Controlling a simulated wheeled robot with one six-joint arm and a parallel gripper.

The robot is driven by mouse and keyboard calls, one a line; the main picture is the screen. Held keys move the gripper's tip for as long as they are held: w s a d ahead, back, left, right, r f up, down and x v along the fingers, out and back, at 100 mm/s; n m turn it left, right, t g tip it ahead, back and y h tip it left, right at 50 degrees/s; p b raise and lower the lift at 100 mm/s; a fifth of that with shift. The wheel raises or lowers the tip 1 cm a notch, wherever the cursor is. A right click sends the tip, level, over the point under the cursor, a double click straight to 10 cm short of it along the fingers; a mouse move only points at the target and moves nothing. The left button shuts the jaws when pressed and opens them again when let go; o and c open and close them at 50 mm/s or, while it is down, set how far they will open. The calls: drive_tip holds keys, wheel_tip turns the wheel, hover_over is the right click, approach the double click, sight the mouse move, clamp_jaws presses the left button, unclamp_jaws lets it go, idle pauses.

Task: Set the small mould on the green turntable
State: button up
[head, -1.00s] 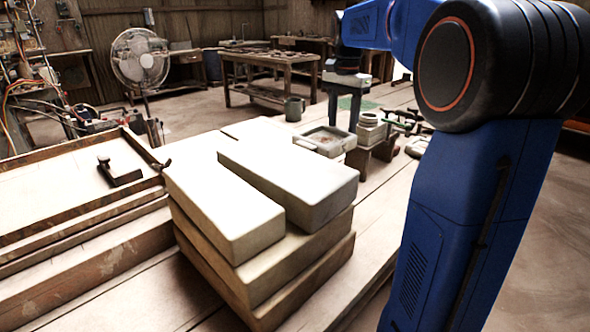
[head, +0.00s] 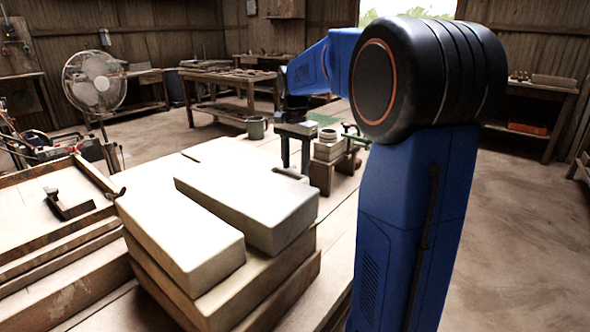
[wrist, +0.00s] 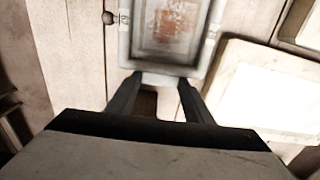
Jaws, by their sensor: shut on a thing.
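My gripper (head: 295,167) points down over the bench behind the pale blocks. It also shows in the wrist view (wrist: 160,80), where its fingertips are shut on the near edge of a small grey mould (wrist: 125,42). The mould looks like a shallow rectangular tray with a rusty-brown patch inside; its far end is cut off by the frame. In the head view only a sliver of the mould (head: 290,173) shows below the fingers, the rest hidden by the blocks. A flat green surface (head: 322,119) lies behind my gripper; I cannot tell whether it is the turntable.
Pale blocks (head: 180,235) are stacked on boards in front. A small wooden stand (head: 322,177) bearing a ringed grey piece (head: 330,147) is right of my gripper. A grey mug (head: 256,127) stands behind left. A pale slab (wrist: 268,92) lies to the right in the wrist view.

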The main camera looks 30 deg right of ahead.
drive_tip(key=shift+f, duration=0.45)
drive_tip(key=o, duration=1.6)
drive_tip(key=shift+f, duration=0.15)
drive_tip(key=shift+c, duration=0.2)
wheel_tip(320, 180, up, 12)
drive_tip(key=shift+d, duration=0.1)
